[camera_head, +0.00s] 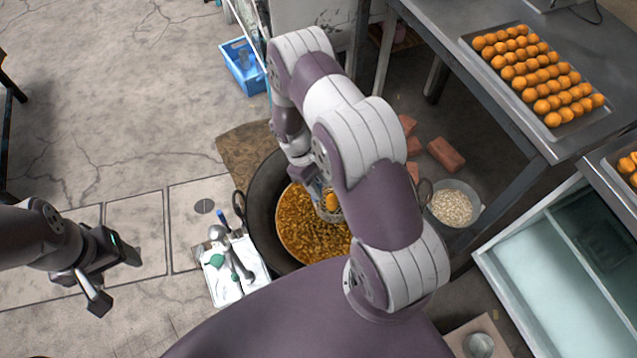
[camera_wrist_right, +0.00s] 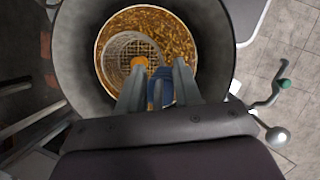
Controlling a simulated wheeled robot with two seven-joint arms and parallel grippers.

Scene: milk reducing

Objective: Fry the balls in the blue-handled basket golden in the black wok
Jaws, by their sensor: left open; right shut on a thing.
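The black wok (camera_head: 262,205) stands on the floor in the middle of the head view, full of golden-brown bubbling oil (camera_head: 300,235). The wire basket (camera_wrist_right: 118,50) is at the oil in the right wrist view; I cannot tell how deep it sits. One orange ball (camera_wrist_right: 139,62) shows in it; other balls are hidden. My right gripper (camera_wrist_right: 158,72) is shut on the basket's blue handle (camera_wrist_right: 160,98), above the wok. The arm hides much of the basket in the head view. My left gripper (camera_head: 118,278) is open and empty, left of the wok, over the floor.
A white tray (camera_head: 222,292) with utensils lies left of the wok. A bowl of pale pieces (camera_head: 452,206) and bricks (camera_head: 446,154) are to the right. A table holds a tray of orange balls (camera_head: 540,75). A blue crate (camera_head: 243,68) stands behind. Floor at left is clear.

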